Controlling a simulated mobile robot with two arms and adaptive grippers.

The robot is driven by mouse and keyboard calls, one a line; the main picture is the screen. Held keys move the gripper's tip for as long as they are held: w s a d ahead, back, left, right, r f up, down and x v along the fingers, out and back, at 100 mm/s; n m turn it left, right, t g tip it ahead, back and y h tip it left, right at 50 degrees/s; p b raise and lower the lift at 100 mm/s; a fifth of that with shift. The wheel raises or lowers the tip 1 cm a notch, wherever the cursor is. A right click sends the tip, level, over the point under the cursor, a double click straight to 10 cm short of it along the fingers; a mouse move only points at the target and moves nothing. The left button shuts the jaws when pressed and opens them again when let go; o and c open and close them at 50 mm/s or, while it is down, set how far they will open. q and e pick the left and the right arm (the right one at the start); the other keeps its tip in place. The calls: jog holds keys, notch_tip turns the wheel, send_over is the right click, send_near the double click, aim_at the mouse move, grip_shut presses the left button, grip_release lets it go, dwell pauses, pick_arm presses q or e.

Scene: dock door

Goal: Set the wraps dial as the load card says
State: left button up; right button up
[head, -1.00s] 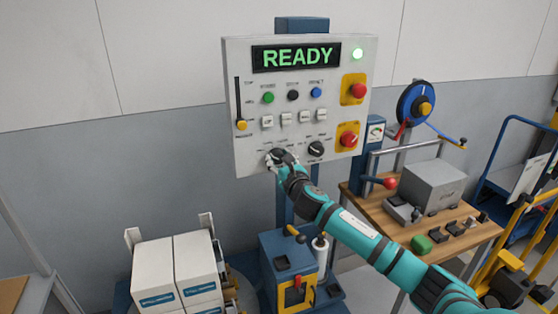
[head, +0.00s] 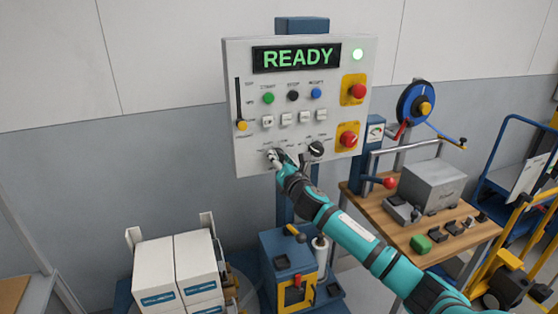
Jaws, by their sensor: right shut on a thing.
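The control panel (head: 240,60) hangs upright at the center, its screen reading READY in green. My right gripper (head: 274,157) is at the panel's lower left, shut on a dial that its fingers mostly hide. The dial's pointer and setting cannot be made out. A second black dial (head: 316,150) is uncovered just to the right, with small labels too blurred to read. I cannot read which dial is labelled wraps. No load card is readable in this view. My left gripper is not in view.
Two red knobs on yellow plates, including the lower one (head: 348,139), lie to the right. A slider (head: 241,126) is at the left. White boxes (head: 160,270) stand below; a wooden bench (head: 450,245) is right.

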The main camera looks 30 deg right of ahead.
jog(key=shift+m, duration=0.3)
jog(key=o, duration=1.2)
jog(key=shift+s, duration=0.15)
jog(key=v, duration=1.1)
jog(key=shift+s+a, duration=0.15)
jog(key=shift+s, duration=0.25)
